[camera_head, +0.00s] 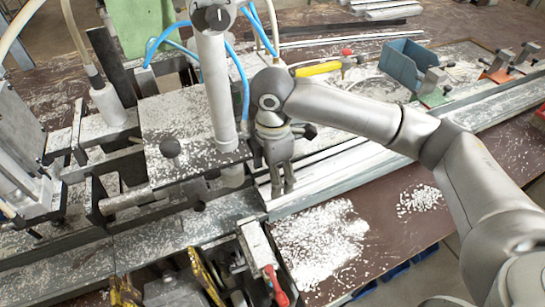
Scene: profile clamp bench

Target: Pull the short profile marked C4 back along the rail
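My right gripper (282,188) reaches in from the right and points down at the rail (380,172), just right of the machine block. Its fingers are close together at the near end of the pale profiles (335,160) lying along the rail. I cannot tell whether they grip a profile or only touch it. No C4 mark is legible, so I cannot tell which piece is the short profile; my gripper and forearm hide part of the rail. My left gripper is not in view.
The clamping machine (185,130), with its upright column and blue hoses, fills the left. A red-handled toggle clamp (262,250) stands in front. White chips (320,240) litter the brown bench. A blue bin (405,62) and small coloured clamps (497,68) stand at the back right.

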